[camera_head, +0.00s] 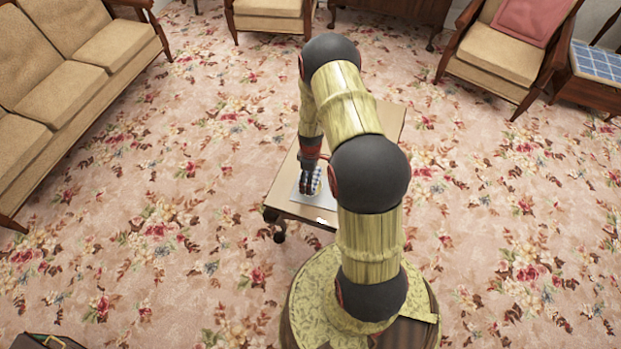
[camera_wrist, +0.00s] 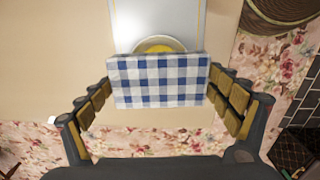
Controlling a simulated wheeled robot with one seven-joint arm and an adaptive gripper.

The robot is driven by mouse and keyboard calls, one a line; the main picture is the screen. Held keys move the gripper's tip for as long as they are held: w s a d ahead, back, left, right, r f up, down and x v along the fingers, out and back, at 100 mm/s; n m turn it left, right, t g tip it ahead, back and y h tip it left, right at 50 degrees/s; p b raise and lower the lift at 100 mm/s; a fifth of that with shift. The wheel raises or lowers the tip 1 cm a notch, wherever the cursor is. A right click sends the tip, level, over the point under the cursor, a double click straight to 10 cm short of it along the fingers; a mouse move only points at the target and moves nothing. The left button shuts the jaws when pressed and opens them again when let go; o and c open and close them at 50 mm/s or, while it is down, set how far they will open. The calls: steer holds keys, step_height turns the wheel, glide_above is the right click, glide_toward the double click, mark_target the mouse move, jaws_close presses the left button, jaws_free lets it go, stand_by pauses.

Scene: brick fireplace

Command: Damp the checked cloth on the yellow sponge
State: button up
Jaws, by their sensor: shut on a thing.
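My gripper (camera_wrist: 160,86) is shut on the blue-and-white checked cloth (camera_wrist: 158,90), which spans the gap between the fingers. In the head view my gripper (camera_head: 308,178) is low over the small table, with a sliver of the cloth (camera_head: 317,182) showing beside it. Just beyond the cloth in the wrist view is a round pale-rimmed dish with yellow in it, seemingly the yellow sponge (camera_wrist: 160,48). The cloth hides its near part. I cannot tell whether the cloth touches it.
A pale grey mat (camera_wrist: 170,15) lies under the dish on the small wooden table (camera_head: 283,193). A small white thing (camera_head: 326,222) lies at the table's near edge. A sofa (camera_head: 80,60) and armchairs (camera_head: 515,50) stand away; flowered carpet between is clear.

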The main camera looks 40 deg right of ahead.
steer(key=shift+r+p, duration=1.4)
steer(key=shift+r, duration=0.95)
